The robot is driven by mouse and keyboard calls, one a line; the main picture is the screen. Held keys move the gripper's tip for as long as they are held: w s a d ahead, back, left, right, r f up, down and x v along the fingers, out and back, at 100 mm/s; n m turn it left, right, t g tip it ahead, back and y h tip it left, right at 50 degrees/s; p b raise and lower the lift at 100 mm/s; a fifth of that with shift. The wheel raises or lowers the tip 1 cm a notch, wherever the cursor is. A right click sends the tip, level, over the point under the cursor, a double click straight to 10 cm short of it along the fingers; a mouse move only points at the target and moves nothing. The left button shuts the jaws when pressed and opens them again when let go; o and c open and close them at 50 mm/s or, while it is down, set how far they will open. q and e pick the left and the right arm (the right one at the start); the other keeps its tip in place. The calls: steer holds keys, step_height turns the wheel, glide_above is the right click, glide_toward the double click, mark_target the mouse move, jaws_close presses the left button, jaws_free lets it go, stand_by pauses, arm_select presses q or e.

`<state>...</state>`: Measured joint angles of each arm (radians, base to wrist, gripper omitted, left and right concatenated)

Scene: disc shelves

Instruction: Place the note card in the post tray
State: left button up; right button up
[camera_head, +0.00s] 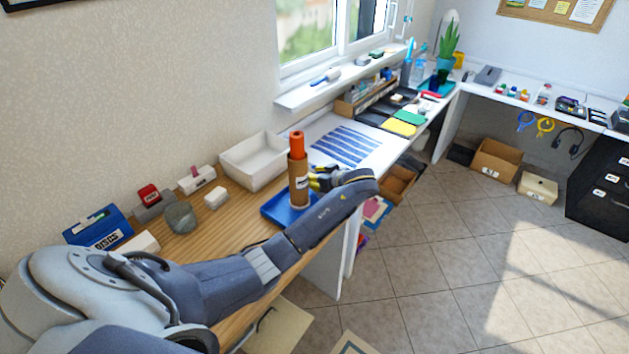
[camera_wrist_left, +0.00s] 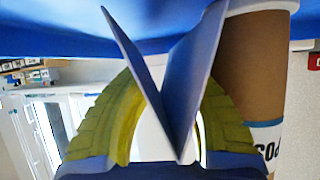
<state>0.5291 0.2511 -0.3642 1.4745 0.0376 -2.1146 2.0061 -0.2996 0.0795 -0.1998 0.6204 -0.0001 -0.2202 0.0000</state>
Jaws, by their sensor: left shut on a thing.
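My left gripper (camera_head: 320,180) is low over the blue tray (camera_head: 272,214) on the wooden desk, right beside a brown cardboard tube (camera_head: 299,186) with an orange top. In the left wrist view its yellow fingers (camera_wrist_left: 172,95) are shut on a folded blue-grey note card (camera_wrist_left: 190,75), which opens in a V towards the blue tray surface (camera_wrist_left: 60,22). I cannot tell whether the card touches the tray. The tube (camera_wrist_left: 262,80), with a partly seen label, stands close beside the fingers. In the head view I cannot make out the card. My right gripper is not in view.
A white open bin (camera_head: 254,162) stands behind the tray. A striped blue sheet (camera_head: 345,145) lies on the white desk to the right. A blue box (camera_head: 98,228), a grey stone-like item (camera_head: 181,217) and small blocks sit to the left. Bare wood lies left of the tray.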

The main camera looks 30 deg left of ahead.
arm_select(q)
steer(key=shift+f, duration=1)
steer(key=shift+f, duration=0.1)
steer(key=o, duration=0.5)
steer(key=v, duration=1.2)
